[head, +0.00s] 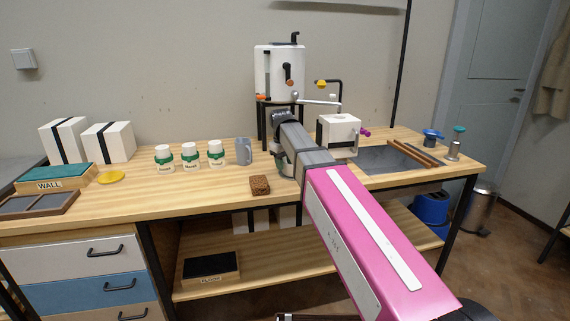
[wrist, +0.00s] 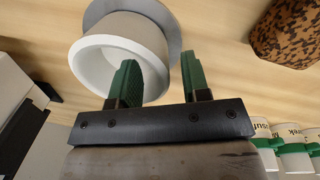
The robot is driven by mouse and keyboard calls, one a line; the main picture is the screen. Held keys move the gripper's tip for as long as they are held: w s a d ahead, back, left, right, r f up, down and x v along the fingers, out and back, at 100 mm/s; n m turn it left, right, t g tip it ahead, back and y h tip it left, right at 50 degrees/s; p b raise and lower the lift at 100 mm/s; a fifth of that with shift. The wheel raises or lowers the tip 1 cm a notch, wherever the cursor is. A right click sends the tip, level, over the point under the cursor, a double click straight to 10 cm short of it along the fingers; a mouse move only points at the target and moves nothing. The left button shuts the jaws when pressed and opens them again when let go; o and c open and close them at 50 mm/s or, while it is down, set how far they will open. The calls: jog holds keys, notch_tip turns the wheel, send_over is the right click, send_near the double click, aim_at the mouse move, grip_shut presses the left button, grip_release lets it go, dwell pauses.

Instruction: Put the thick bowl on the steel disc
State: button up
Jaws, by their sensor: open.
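The thick bowl (wrist: 95,70) is white and shows in the wrist view at upper left, its open mouth facing the camera. A grey disc, seemingly the steel disc (wrist: 174,38), shows behind the bowl's base, and the bowl appears to stand on it. My gripper (wrist: 163,78) is open, with two green fingers. The left finger overlaps the bowl's mouth and the right finger is outside it, so the near wall appears to lie between them. Neither finger visibly grips it.
A speckled brown sponge (head: 260,185) lies near the table's front edge. A grey mug (head: 243,151) and several jars (head: 190,157) with green bands stand left of my arm. A white block-shaped device (head: 338,132) stands right of it. Table space left of the sponge is clear.

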notch_tip(320, 180, up, 12)
jog(key=shift+s+a, duration=0.35)
jog(key=shift+a, duration=0.1)
dwell(0.4)
